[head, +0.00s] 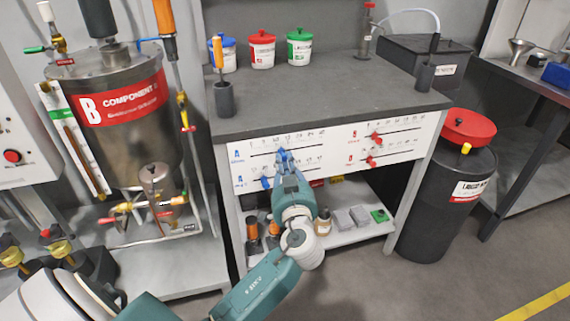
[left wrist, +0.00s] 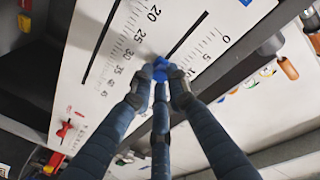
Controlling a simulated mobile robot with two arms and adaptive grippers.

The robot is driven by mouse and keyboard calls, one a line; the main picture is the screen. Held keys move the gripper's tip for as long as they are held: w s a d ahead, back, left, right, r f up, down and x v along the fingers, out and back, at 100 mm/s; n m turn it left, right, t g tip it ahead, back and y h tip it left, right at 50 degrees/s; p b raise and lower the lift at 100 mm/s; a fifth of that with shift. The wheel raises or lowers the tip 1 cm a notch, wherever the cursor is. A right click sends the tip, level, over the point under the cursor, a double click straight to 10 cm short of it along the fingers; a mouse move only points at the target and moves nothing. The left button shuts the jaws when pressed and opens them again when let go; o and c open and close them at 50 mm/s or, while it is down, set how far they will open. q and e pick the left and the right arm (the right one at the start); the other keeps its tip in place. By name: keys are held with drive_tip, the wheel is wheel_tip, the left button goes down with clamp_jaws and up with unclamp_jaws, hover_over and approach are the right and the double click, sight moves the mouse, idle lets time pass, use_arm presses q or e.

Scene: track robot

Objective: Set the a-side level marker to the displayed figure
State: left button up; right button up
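The white scale panel (head: 340,150) is on the front of the workbench, with slotted number scales. Two blue markers are on its left half: the upper one (left wrist: 160,68), at my left gripper, and the lower one (head: 266,182). Two red markers (head: 375,138) (head: 370,161) are on the right half. My left gripper (head: 283,157) is at the upper left scale. In the left wrist view, its fingers (left wrist: 158,88) close in around the upper blue marker and seem to touch it. Fingertips partly hide the marker and nearby scale marks. I see no readable displayed figure. My right gripper is not in view.
A grey bench top (head: 320,85) holds blue, red and green lidded tubs. A shelf (head: 345,237) with bottles and small boxes is below the panel. A tank marked B (head: 120,100) stands left. A dark drum with a red lid (head: 468,127) stands right.

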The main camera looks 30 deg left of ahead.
use_arm(q)
drive_tip(key=o, duration=0.4)
drive_tip(key=shift+r, duration=0.2)
drive_tip(key=shift+o, duration=0.2)
drive_tip(key=shift+s+d+f, duration=0.1)
drive_tip(key=v, duration=1.1)
drive_tip(key=shift+s+d, duration=0.25)
drive_tip(key=shift+s, duration=0.1)
